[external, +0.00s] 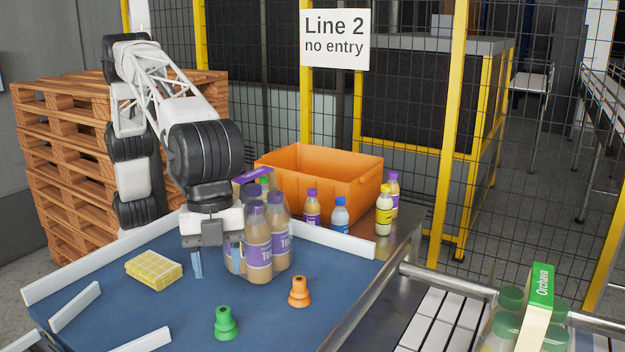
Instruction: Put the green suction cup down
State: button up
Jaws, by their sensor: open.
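The green suction cup (226,323) stands upright on the blue work surface (180,310) near its front. My gripper (215,265) is open, with its two fingers pointing down and spread apart. It is above and behind the green suction cup, clearly apart from it, and just left of a pack of bottles. I see nothing held between the fingers. The right finger is close to the bottles in the picture; I cannot tell whether they touch.
An orange suction cup (299,291) stands right of the green one. Bottles with purple labels (258,250) stand behind. A yellow checked cloth (154,268) lies left. An orange crate (330,182) and loose bottles stand at the back. White rails (325,239) edge the surface.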

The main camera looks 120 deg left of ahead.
jog(key=r, duration=0.3)
jog(key=shift+s+a, duration=0.15)
jog(key=shift+s, duration=0.05)
dwell(0.7)
jog(key=s+a+n, duration=0.4)
jog(key=s+a, duration=1)
jog(key=s, duration=0.2)
jog(key=s+a+n, duration=0.4)
jog(key=s+a, duration=1)
jog(key=s, duration=0.3)
jog(key=s+a+f, duration=0.4)
jog(key=s, duration=0.4)
jog(key=s+a+f+t, duration=0.1)
jog(key=s+a+f, duration=0.3)
jog(key=s, duration=0.5)
jog(key=s+a+f+y, duration=0.1)
jog(key=s+a+f, duration=0.3)
jog(key=s, duration=0.4)
jog(key=shift+s+a+f+n, duration=0.3)
jog(key=shift+a+n, duration=0.1)
jog(key=shift+a, duration=0.15)
